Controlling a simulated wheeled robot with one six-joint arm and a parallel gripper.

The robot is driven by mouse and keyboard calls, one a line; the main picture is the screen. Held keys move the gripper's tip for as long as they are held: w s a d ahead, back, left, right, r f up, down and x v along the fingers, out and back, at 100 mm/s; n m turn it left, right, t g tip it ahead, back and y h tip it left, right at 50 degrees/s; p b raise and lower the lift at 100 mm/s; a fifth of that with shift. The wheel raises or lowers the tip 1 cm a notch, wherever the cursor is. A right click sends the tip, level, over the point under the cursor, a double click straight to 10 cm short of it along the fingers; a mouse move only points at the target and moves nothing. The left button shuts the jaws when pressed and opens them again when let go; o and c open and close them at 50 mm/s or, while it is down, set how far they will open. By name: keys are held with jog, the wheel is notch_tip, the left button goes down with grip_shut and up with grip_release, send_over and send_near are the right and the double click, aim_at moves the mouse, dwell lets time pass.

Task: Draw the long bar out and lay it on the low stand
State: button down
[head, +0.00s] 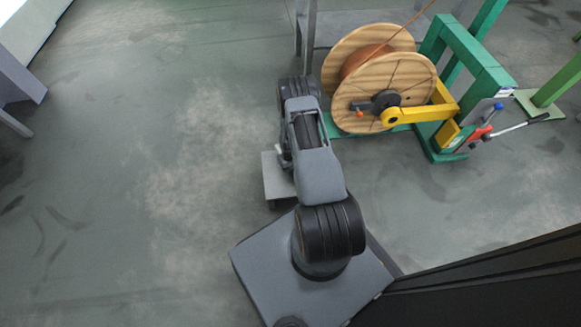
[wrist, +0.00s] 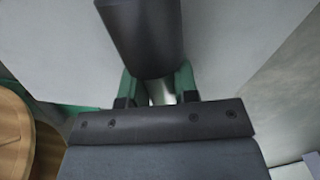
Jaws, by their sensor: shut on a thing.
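A thick dark grey cylinder, which looks like the long bar (wrist: 142,38), runs from the top edge down to the jaws. A bright strip shows between the fingers; I cannot tell whether it is part of the bar. How far the bar reaches is out of view. In the head view my arm hides the gripper and the bar. A low, light grey platform (head: 274,178) sits left of my arm, partly hidden; I cannot tell whether it is the low stand.
A wooden reel (head: 398,92) with copper-coloured winding stands at the upper right, by a green frame (head: 470,67) with a yellow arm (head: 425,113). A lever with a black grip (head: 520,125) juts right from it. The floor on the left is largely clear.

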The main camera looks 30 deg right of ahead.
jog(key=shift+f, duration=0.15)
dwell(0.3)
jog(key=shift+f+b, duration=0.5)
jog(key=shift+b, duration=0.2)
jog(key=c, duration=0.8)
grip_release()
jog(key=r+p, duration=0.2)
jog(key=r, duration=0.2)
jog(key=r+p, duration=0.1)
jog(key=r, duration=0.4)
jog(key=w+r+p, duration=0.1)
jog(key=r+p, duration=0.1)
jog(key=r, duration=0.3)
jog(key=shift+p, duration=0.3)
jog(key=shift+f, duration=0.1)
